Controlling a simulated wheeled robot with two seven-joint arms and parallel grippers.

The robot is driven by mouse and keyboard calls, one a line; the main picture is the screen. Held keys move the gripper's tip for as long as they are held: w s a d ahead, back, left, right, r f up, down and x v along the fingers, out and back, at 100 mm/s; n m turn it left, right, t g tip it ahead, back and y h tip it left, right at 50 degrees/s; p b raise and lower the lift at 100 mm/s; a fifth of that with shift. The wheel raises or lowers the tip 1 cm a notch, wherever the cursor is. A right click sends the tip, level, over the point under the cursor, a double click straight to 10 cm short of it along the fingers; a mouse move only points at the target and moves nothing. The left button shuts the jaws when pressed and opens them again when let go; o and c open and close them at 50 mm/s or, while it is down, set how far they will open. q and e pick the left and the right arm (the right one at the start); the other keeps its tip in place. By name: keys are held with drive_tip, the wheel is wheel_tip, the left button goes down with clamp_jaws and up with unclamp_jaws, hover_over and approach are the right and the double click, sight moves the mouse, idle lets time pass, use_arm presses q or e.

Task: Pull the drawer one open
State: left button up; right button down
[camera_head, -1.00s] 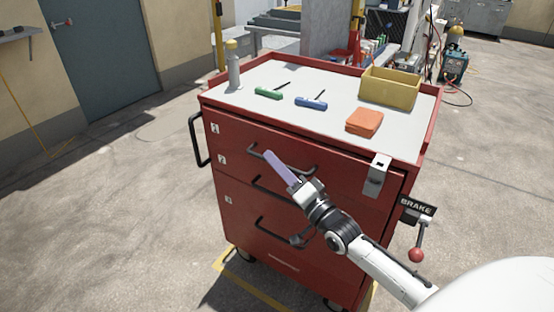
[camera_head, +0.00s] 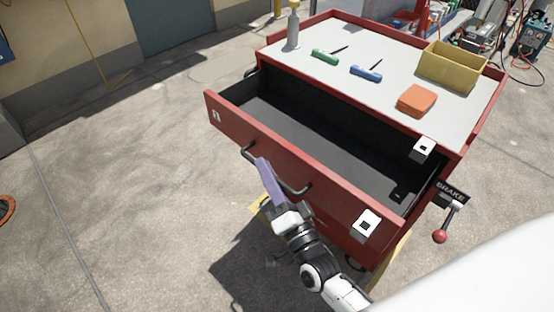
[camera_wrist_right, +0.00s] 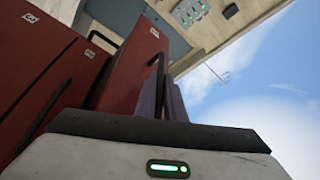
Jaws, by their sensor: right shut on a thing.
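Drawer one (camera_head: 295,158), the red top drawer with a "1" label, stands well open from the red tool cabinet in the head view. Its dark inside looks empty. My right gripper (camera_head: 262,165) is shut on the black bar handle (camera_head: 290,185) near its left end. In the right wrist view, the purple fingers (camera_wrist_right: 165,98) are at the handle (camera_wrist_right: 159,80) beside the red drawer front (camera_wrist_right: 128,75). Lower drawers (camera_wrist_right: 50,75) look closed there. My left gripper is in neither view.
A brake lever (camera_head: 447,220) sticks out at right.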

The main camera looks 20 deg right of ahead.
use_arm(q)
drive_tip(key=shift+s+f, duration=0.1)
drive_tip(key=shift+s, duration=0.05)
use_arm(e)
drive_tip(key=c, duration=1.8)
unclamp_jaws()
drive_tip(key=shift+c, duration=0.2)
drive_tip(key=shift+s, duration=0.1)
